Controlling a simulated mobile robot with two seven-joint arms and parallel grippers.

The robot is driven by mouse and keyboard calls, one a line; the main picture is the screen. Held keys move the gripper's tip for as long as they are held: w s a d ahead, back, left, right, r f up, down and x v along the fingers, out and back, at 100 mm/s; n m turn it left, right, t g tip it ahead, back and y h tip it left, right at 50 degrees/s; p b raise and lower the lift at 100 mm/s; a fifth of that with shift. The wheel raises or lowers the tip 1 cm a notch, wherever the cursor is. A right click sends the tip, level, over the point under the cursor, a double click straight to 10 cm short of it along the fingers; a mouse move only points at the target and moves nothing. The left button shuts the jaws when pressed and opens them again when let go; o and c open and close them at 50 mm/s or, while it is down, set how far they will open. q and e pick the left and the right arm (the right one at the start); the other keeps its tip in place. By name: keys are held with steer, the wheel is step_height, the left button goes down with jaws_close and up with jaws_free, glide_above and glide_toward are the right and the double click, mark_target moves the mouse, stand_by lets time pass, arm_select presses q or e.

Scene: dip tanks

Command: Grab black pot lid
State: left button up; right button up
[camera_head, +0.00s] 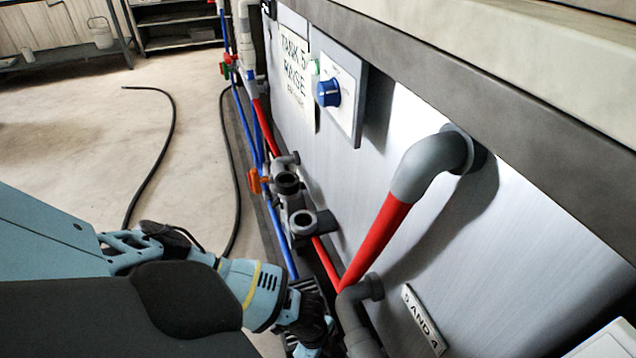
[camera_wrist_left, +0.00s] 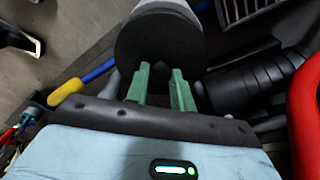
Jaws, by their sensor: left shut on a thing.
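A black round disc (camera_wrist_left: 158,36), which looks like the black pot lid, shows at the top of the left wrist view, against the end of a pale grey cylindrical body. My left gripper (camera_wrist_left: 161,72) has its two green fingers at the disc's lower edge, shut on it with a gap between them. The part between the fingers is hard to make out. In the head view my left arm reaches down to the bottom edge beside the pipes; its fingers and the lid cannot be made out there. My right gripper is not in view.
A grey tank wall (camera_head: 480,255) with a red and grey pipe (camera_head: 375,235) stands close on the right. Grey pipe fittings (camera_head: 298,212) and blue pipes run along its foot. A black hose (camera_head: 168,140) lies on the otherwise open floor at left.

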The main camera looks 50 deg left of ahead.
arm_select(q)
steer(key=s+a+p, duration=0.1)
steer(key=s+a, duration=0.2)
steer(key=s, duration=0.5)
steer(key=s+a+p, duration=0.2)
steer(key=s+a, duration=0.2)
steer(key=s, duration=0.4)
steer(key=shift+s, duration=0.3)
